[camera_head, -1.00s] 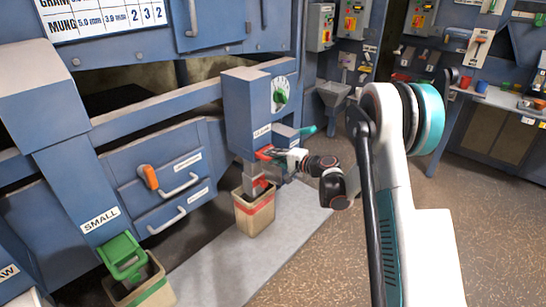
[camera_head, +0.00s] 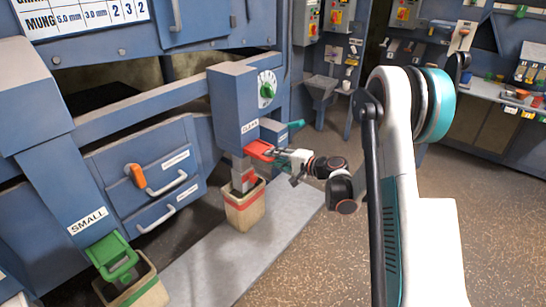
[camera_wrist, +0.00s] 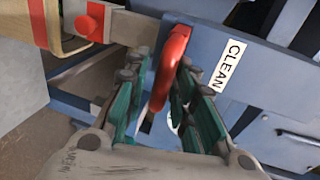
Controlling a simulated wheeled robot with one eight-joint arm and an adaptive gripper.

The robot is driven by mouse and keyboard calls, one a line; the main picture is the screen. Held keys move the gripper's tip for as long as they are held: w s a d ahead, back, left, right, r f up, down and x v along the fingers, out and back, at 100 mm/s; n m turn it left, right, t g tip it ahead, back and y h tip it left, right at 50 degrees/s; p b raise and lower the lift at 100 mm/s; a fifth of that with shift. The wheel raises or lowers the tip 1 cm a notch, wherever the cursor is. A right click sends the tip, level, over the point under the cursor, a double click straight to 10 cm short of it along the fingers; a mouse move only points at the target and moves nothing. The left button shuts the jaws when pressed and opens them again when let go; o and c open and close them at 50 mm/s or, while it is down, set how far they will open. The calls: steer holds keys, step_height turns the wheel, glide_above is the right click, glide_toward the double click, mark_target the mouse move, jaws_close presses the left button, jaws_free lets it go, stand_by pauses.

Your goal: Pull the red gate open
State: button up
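The red gate (camera_head: 260,149) is a red handle under the blue box labelled CLEAN (camera_head: 234,105). My gripper (camera_head: 281,155) is at its right side. In the wrist view, the curved red handle (camera_wrist: 171,66) lies between the two teal-and-grey fingers of my gripper (camera_wrist: 166,72). A grey metal spout (camera_head: 243,172) hangs below the box over a tan bucket with a red band (camera_head: 245,208). How far the gate stands out of the box is hard to tell.
A green gate (camera_head: 111,256) stands under the SMALL chute (camera_head: 86,221) above another bucket (camera_head: 150,290). A teal handle (camera_head: 294,125) is behind my gripper. Brown floor at right is clear.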

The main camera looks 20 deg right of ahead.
stand_by(0.3)
steer(key=v, duration=1.2)
